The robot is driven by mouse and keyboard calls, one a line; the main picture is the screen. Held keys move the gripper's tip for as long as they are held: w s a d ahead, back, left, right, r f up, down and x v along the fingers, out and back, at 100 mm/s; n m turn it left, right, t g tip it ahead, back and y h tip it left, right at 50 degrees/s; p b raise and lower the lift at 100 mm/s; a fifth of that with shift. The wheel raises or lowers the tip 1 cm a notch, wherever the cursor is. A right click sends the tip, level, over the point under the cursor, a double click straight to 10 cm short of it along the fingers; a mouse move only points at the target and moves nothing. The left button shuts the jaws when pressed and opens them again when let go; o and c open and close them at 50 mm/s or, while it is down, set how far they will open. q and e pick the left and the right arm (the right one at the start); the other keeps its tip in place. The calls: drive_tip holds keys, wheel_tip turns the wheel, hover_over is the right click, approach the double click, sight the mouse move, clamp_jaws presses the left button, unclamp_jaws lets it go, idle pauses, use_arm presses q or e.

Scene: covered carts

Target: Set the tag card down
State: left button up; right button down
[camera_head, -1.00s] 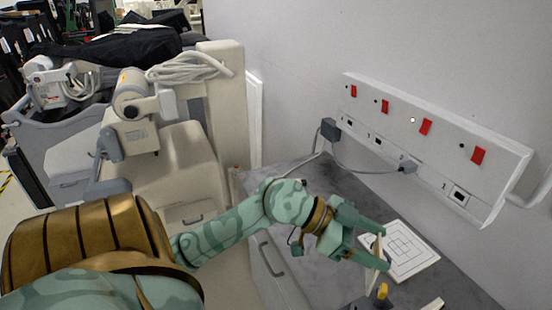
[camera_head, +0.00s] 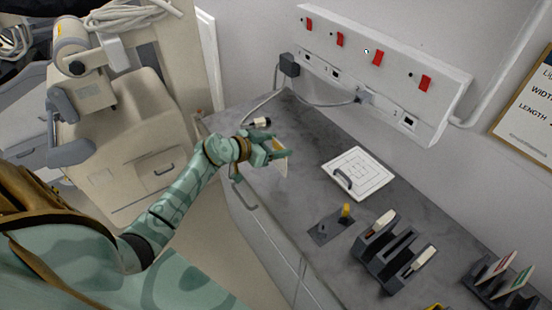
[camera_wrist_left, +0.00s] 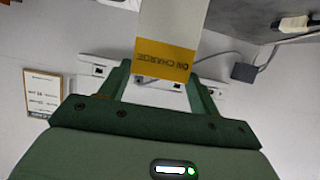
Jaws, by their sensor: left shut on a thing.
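My left gripper (camera_head: 279,149) is shut on the tag card (camera_head: 281,167), which shows as a thin pale sheet over the far left part of the grey counter (camera_head: 235,115). In the left wrist view the card (camera_wrist_left: 168,30) is white with a yellow band reading "ON CHARGE", upside down, between the fingers of my left gripper (camera_wrist_left: 158,78). Whether the card's lower edge touches the counter I cannot tell. My right gripper is not in view.
A white board with a dark handle (camera_head: 360,173), a dark plate with a yellow knob (camera_head: 330,225), a dark rack (camera_head: 385,255) and a card holder (camera_head: 500,282) stand on the counter. A plug end (camera_head: 262,122) lies behind my gripper. A socket panel (camera_head: 380,70) is on the wall.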

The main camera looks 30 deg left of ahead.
use_arm(q)
drive_tip(key=shift+w+a+f, duration=0.25)
drive_tip(key=shift+w+f, duration=0.25)
drive_tip(key=shift+f, duration=0.15)
drive_tip(key=f+b, duration=0.2)
drive_tip(key=f, duration=0.1)
drive_tip(key=shift+w+a+f+b, duration=0.2)
drive_tip(key=shift+w+f+b, duration=0.05)
drive_tip(key=shift+f+b, duration=0.15)
drive_tip(key=shift+f, duration=0.1)
drive_tip(key=o, duration=1.2)
